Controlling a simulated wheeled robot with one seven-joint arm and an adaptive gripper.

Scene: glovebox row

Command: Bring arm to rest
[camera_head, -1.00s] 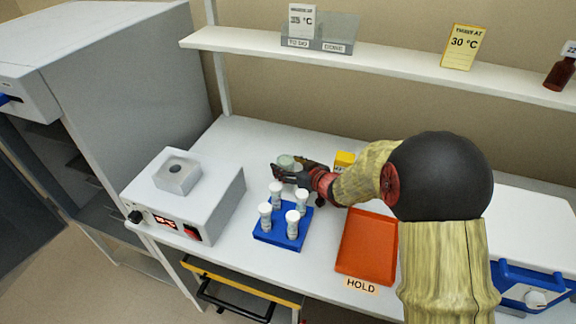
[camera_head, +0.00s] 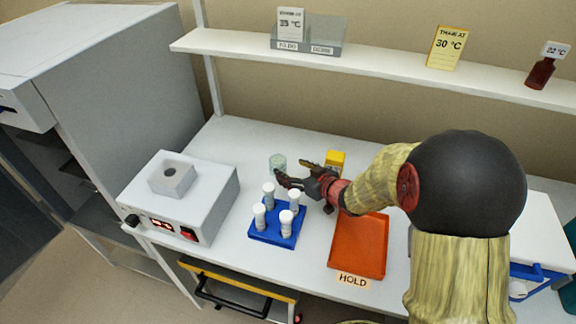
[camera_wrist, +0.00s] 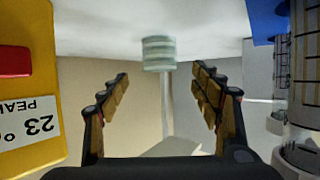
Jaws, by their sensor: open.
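My gripper (camera_head: 284,180) is over the bench, behind the blue rack and to the right of a small clear greenish jar. In the wrist view its two fingers (camera_wrist: 160,90) are spread apart with nothing between them. The jar (camera_head: 278,163) stands on the bench near the fingertips. It also shows in the wrist view (camera_wrist: 158,54), beyond the fingers and apart from them. My arm reaches in from the right, its wrist above the bench behind the orange tray.
A blue rack (camera_head: 262,238) holds several white-capped tubes. An orange tray (camera_head: 358,250) lies behind a HOLD label. A yellow box (camera_head: 335,160) stands close to the gripper; it also shows in the wrist view (camera_wrist: 28,90). A heater box (camera_head: 205,205) is left. A shelf (camera_head: 390,66) runs above.

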